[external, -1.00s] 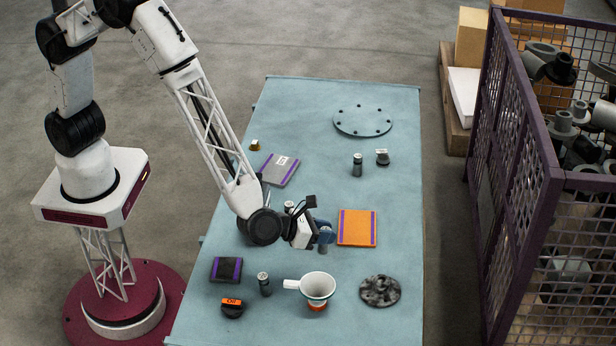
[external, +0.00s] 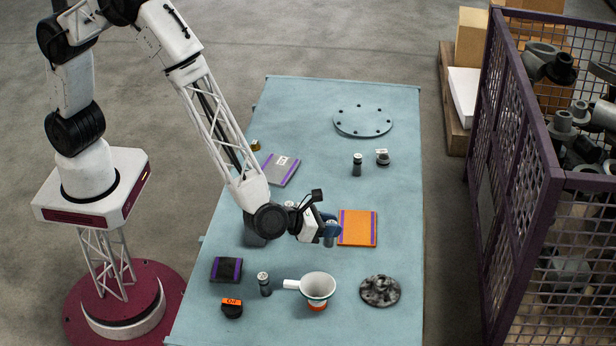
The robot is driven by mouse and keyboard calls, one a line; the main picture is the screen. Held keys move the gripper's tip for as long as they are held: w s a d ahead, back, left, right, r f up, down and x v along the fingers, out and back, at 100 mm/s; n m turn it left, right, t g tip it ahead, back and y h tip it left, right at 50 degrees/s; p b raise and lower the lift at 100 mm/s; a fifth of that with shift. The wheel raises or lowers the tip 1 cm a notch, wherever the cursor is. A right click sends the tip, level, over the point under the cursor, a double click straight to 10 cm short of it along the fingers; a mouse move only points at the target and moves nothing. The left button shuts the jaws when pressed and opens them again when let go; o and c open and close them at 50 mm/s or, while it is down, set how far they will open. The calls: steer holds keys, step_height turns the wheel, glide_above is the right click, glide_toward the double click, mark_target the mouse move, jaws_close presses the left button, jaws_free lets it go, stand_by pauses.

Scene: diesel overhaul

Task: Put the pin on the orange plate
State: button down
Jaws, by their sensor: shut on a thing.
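The orange plate (external: 358,228) with purple stripes along its sides lies flat near the middle of the table. My gripper (external: 331,230), with blue fingers, is shut on a grey pin (external: 329,240), held roughly upright just left of the plate. The fingers hide part of the pin. The pin's lower end appears beside the plate's left edge; I cannot tell its height above the table. Similar dark pins with light tops stand at the front left (external: 264,284) and behind the plate (external: 357,165).
A white funnel-like cup (external: 318,286) and a mottled disc (external: 380,291) stand in front. A dark plate (external: 227,269) and an orange-labelled black knob (external: 231,307) are front left. A grey plate (external: 281,169) and round flange (external: 363,121) lie behind. The table's right side is mostly clear.

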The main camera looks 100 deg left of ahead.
steer(key=r+y, duration=0.1)
glide_above(356, 226)
steer(key=shift+d, duration=0.1)
stand_by(0.3)
step_height(356, 226, down, 6)
stand_by(0.5)
steer(key=shift+f, duration=0.15)
steer(key=shift+f, duration=1.8)
steer(key=shift+f, duration=0.15)
steer(key=c, duration=0.8)
jaws_free()
steer(key=shift+c, duration=0.2)
